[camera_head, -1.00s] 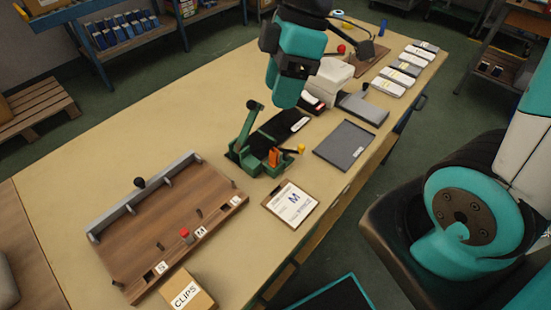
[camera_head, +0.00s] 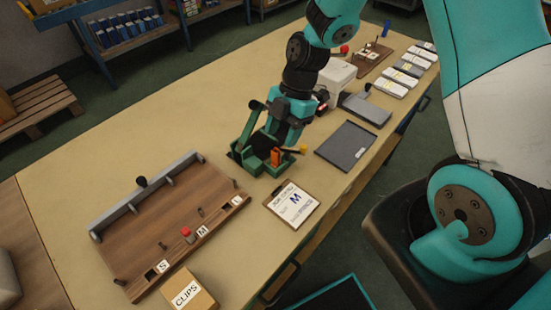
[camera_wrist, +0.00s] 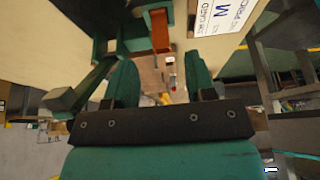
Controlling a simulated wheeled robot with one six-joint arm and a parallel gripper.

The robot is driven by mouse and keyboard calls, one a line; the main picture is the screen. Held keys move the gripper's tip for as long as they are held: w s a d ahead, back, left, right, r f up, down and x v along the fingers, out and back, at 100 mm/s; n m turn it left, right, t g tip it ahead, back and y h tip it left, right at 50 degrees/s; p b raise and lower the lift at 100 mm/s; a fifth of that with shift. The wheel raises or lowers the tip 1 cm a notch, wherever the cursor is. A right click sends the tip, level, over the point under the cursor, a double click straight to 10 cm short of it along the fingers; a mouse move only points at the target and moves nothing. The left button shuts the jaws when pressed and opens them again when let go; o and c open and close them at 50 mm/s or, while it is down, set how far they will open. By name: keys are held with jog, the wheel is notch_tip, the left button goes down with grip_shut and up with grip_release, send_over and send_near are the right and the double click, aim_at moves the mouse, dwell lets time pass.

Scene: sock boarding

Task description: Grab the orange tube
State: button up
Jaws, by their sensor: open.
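The orange tube (camera_head: 276,157) stands upright in a green fixture (camera_head: 250,164) near the middle of the table. It also shows in the wrist view (camera_wrist: 160,30), ahead of my gripper and roughly in line with the gap between the fingers. My gripper (camera_wrist: 161,62) is open, with its two green fingers apart and nothing between them. In the head view my gripper (camera_head: 268,142) is low at the fixture, just behind the tube, and the wrist hides part of the fixture. I cannot tell how close the fingers are to touching the tube.
The fixture has a green lever (camera_head: 248,128) on its left and a yellow knob (camera_head: 302,149) on its right. A job card marked M (camera_head: 292,204) lies in front, a grey tray (camera_head: 346,145) to the right. A wooden board (camera_head: 165,225) lies left.

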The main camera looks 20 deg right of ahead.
aim_at(276, 155)
jog(key=shift+p+x, duration=0.65)
jog(key=shift+x, duration=2.65)
grip_shut()
